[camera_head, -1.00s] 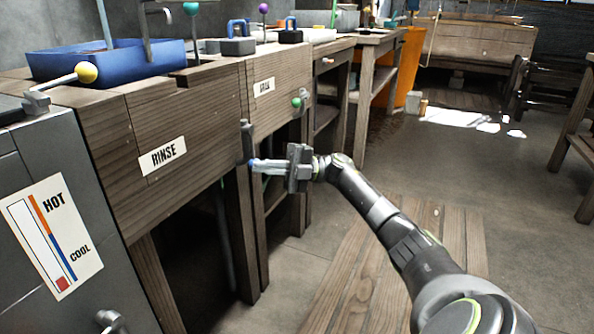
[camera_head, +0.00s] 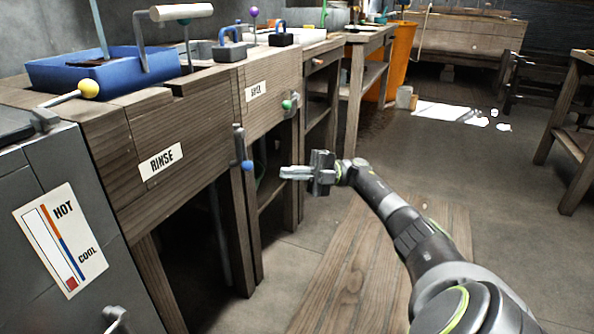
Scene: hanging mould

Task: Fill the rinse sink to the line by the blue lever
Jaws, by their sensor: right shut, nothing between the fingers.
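The blue-knobbed lever (camera_head: 247,165) hangs from a dark bracket on the front of the wooden bench, right of the RINSE label (camera_head: 166,160). My right gripper (camera_head: 284,173) is shut and empty, with its fingers pointing left toward the blue knob. A clear gap separates the fingertips from the knob. A blue basin (camera_head: 55,78) stands on top of the bench above the RINSE label. I cannot make out a water level or a fill line in it. My left gripper is not in view.
A yellow-knobbed lever (camera_head: 88,85) juts out at the left and a green-knobbed one (camera_head: 287,104) sits further along. A grey cabinet with a HOT/COOL gauge (camera_head: 50,237) stands at near left. An orange bin (camera_head: 401,62) is further back. Open floor lies to the right.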

